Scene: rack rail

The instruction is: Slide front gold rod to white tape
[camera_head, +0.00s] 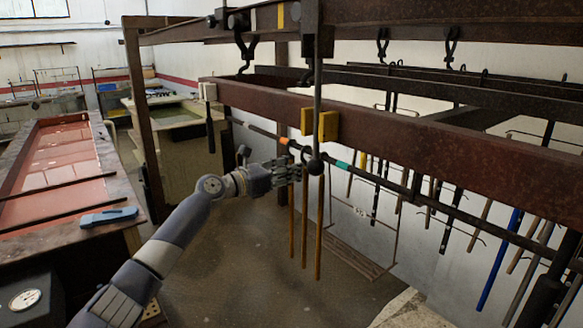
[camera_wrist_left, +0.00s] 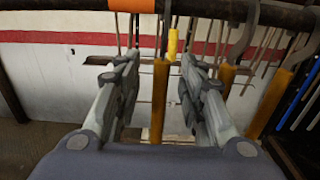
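Three gold rods hang from a dark horizontal rail (camera_head: 380,182) in the head view; the leftmost gold rod (camera_head: 291,222) hangs just below my left gripper (camera_head: 292,173). In the left wrist view my left gripper (camera_wrist_left: 160,62) has its fingers spread, with a gold rod (camera_wrist_left: 159,105) showing between them, clear of both. Contact cannot be made out. The orange band also shows in the head view (camera_head: 284,141). My right gripper is not in view.
Two more gold rods (camera_wrist_left: 227,85) (camera_wrist_left: 268,100) hang to the right in the wrist view. A teal band (camera_head: 342,166) marks the rail. A rusty beam (camera_head: 430,145) runs above, and a vertical bar (camera_head: 317,115) ends in a dark ball. Several other rods hang at right.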

